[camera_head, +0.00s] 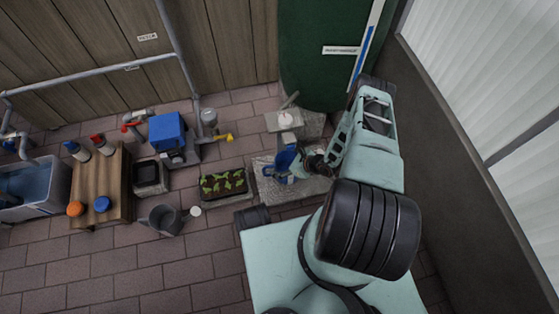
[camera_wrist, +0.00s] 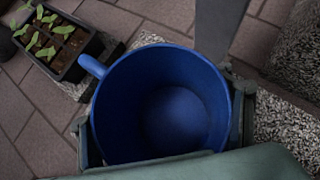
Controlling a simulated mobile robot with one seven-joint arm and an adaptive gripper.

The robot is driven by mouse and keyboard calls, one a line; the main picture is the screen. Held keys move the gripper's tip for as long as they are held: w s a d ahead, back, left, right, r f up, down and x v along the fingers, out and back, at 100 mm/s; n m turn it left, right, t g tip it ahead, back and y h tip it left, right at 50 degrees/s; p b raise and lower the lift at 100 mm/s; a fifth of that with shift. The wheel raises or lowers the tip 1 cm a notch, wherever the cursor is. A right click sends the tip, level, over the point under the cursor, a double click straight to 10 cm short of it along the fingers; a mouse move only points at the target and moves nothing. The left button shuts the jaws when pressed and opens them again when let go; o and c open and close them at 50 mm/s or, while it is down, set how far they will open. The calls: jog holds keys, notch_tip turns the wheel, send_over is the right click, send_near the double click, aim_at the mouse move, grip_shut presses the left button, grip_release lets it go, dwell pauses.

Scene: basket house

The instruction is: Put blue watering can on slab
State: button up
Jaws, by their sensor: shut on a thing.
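The blue watering can (camera_head: 286,158) is in my gripper (camera_head: 304,166), over the speckled grey slab (camera_head: 268,190) in the head view. In the wrist view the can (camera_wrist: 170,105) fills the middle, with its round opening facing the camera and a blue spout or handle at upper left. The fingers of my gripper (camera_wrist: 162,122) are on its two sides. Speckled stone (camera_wrist: 150,38) shows past the can's rim. I cannot tell whether the can's base touches the slab; the base is hidden.
A seedling tray (camera_head: 223,186) lies just left of the slab. A smaller slab with a pale object (camera_head: 285,120) is behind, near the green tank (camera_head: 318,60). A grey watering can (camera_head: 165,218), a wooden crate table (camera_head: 100,185) and a blue box (camera_head: 167,131) are further left.

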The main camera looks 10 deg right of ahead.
jog(key=shift+f, duration=0.1)
dwell(0.3)
jog(key=o, duration=1.3)
jog(key=p+v, duration=0.4)
jog(key=v, duration=0.8)
jog(key=shift+p, duration=0.35)
